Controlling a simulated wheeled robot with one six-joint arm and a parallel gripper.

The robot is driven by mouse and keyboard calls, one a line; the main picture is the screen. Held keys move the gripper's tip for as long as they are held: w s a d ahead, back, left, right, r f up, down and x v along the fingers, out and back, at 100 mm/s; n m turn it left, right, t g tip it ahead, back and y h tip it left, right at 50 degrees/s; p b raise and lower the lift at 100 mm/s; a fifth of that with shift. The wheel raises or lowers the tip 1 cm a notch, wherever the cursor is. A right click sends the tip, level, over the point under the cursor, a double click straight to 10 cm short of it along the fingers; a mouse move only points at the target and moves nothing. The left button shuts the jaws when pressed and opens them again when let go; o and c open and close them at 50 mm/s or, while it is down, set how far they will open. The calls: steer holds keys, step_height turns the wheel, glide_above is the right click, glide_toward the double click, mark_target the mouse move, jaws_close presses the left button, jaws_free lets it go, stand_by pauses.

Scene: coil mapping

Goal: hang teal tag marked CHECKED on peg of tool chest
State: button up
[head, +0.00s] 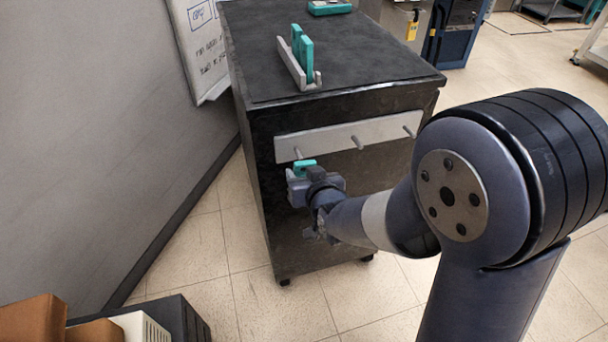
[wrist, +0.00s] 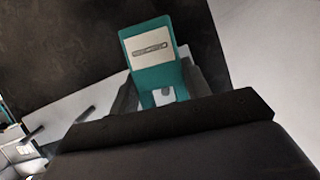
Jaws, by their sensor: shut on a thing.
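The teal tag (head: 304,164) is held in my gripper (head: 301,180) at the front of the dark tool chest (head: 345,88). A pale grey rail (head: 335,137) on the chest's front carries pegs: a left peg (head: 297,153), a middle peg (head: 357,142) and a right peg (head: 408,131). The tag shows just below the left peg; I cannot tell if they touch.
On the chest top stand a grey rack (head: 288,62) with teal pieces in it and another teal item (head: 330,7). A grey wall and whiteboard (head: 203,45) are left of the chest. Boxes (head: 100,325) stand at the lower left. Tiled floor is open before the chest.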

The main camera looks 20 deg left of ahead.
mark_target(294, 157)
steer(key=shift+w+a+b, duration=0.25)
steer(key=shift+w+a, duration=0.35)
steer(key=shift+w, duration=0.35)
steer(key=shift+w+a+b, duration=0.2)
steer(key=shift+w+a, duration=0.35)
steer(key=shift+w, duration=0.4)
steer(key=shift+w+a+r, duration=0.1)
steer(key=shift+w+a, duration=0.05)
steer(key=shift+w, duration=0.1)
steer(key=shift+r, duration=0.1)
steer(key=shift+f+b, duration=0.35)
steer(key=shift+b, duration=0.35)
steer(key=o, duration=1)
steer(key=shift+o, duration=0.2)
